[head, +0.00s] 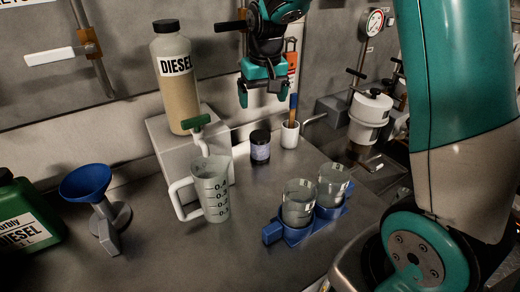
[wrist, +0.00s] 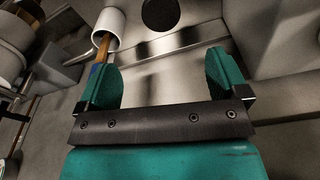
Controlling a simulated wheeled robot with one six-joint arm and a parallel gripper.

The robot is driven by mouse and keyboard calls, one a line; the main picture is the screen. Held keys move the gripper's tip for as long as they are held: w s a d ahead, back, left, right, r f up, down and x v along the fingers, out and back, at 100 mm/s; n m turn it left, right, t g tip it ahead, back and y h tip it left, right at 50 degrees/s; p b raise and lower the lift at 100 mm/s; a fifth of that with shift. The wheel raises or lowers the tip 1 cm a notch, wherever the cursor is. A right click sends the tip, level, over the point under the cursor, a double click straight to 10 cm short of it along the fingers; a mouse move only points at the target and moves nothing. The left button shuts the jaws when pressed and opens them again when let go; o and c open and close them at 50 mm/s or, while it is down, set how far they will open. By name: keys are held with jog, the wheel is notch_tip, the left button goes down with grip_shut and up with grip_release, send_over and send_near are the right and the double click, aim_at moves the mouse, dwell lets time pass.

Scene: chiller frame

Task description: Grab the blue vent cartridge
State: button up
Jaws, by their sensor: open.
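My gripper (head: 263,92) is open and empty, pointing down above the back of the bench. It also shows in the wrist view (wrist: 164,72), with bare grey surface between its fingers. No thing is plainly a blue vent cartridge. A small dark jar with a bluish label (head: 260,147) stands upright below my gripper; I cannot tell whether it is the cartridge. Its round dark top shows in the wrist view (wrist: 158,14), beyond the fingertips and apart from them. A blue holder (head: 271,233) carries two clear cups at the front.
A white cup (head: 290,135) with a blue-banded brush stands right of the jar. A measuring jug (head: 213,205), a blue funnel (head: 86,182) and a diesel bottle (head: 174,80) on a grey block stand left. A white canister (head: 370,115) is at right. Bench front is partly clear.

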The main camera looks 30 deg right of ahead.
aim_at(260, 135)
jog(key=f, duration=0.5)
jog(key=w+f, duration=0.1)
jog(key=f, duration=0.9)
jog(key=shift+w+d+f+p, duration=0.1)
jog(key=shift+w+f+p, duration=0.15)
jog(key=shift+w+p, duration=0.1)
jog(key=c, duration=1.1)
